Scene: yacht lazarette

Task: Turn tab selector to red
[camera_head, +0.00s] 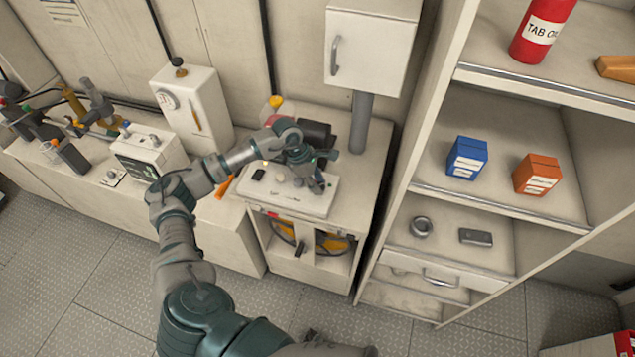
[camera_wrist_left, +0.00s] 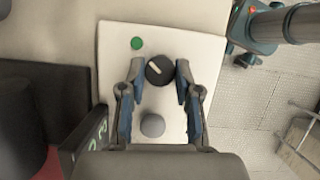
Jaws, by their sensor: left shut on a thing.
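The tab selector is a round black knob (camera_wrist_left: 160,70) with a pale pointer line. It sits on a white panel (camera_wrist_left: 115,75), and the line slants toward the upper left, roughly to the side of a green dot (camera_wrist_left: 137,43). I see no red mark on the panel in the wrist view. My left gripper (camera_wrist_left: 160,78) has a finger on each side of the knob and is shut on it. In the head view my left gripper (camera_head: 316,180) is over the white panel (camera_head: 290,203) on the bench, and the knob is hidden there. My right gripper is not in view.
A grey round knob (camera_wrist_left: 152,125) sits on the panel between the fingers. A wall cabinet (camera_head: 370,50) on a grey post (camera_head: 361,122) stands behind, and a shelf unit (camera_head: 430,165) to the right.

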